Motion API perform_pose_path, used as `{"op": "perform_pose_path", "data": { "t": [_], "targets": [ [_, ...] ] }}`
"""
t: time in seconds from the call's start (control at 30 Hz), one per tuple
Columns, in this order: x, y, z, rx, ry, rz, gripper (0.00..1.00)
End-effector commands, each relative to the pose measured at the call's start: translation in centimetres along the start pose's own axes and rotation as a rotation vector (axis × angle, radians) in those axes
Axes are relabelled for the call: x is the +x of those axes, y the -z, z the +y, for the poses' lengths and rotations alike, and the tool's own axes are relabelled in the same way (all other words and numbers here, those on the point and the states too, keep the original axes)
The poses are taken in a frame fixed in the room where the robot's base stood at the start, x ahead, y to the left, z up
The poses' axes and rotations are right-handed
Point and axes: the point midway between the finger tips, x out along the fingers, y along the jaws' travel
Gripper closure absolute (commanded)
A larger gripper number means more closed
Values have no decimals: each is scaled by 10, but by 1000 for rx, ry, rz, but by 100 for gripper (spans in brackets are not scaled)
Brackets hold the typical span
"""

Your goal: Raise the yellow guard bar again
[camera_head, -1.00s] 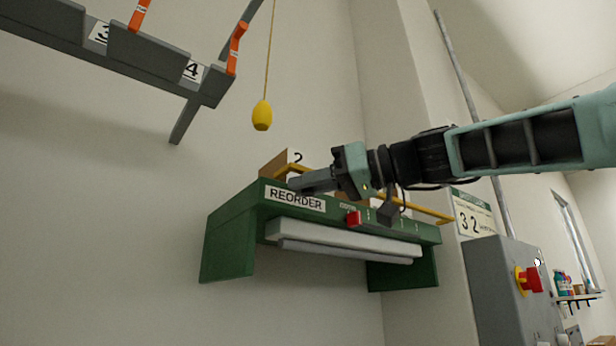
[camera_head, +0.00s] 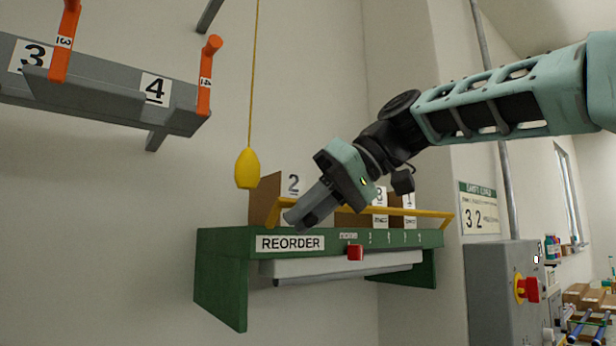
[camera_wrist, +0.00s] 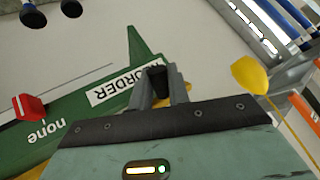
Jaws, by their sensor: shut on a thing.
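The yellow guard bar (camera_head: 420,212) runs along the top of the green REORDER shelf (camera_head: 218,290), in front of the boxes. It stands a little above the shelf top, with angled ends at left and right. My gripper (camera_head: 300,220) reaches in from the right, tilted down to the left, and is shut on the bar near its left end. The fingers hide that part of the bar. In the wrist view my fingers (camera_wrist: 160,85) are close together over the shelf, and pieces of the yellow bar (camera_wrist: 122,113) show beside them.
Cardboard boxes (camera_head: 262,200) stand on the shelf behind the bar. A yellow pull knob (camera_head: 247,168) hangs on a cord close to the left. A grey rack (camera_head: 95,98) with orange handles is at upper left. A grey cabinet (camera_head: 495,290) with a red knob stands right.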

Motion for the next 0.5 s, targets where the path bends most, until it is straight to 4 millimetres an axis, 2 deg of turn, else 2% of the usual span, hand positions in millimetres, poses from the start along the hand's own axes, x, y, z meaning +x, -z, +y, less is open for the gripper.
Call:
{"op": "perform_pose_path", "data": {
  "t": [0.03,0.5],
  "targets": [
    [-8,10,-5,22,2,-30,100],
    [-13,26,-7,222,18,-332,100]
  ]
}}
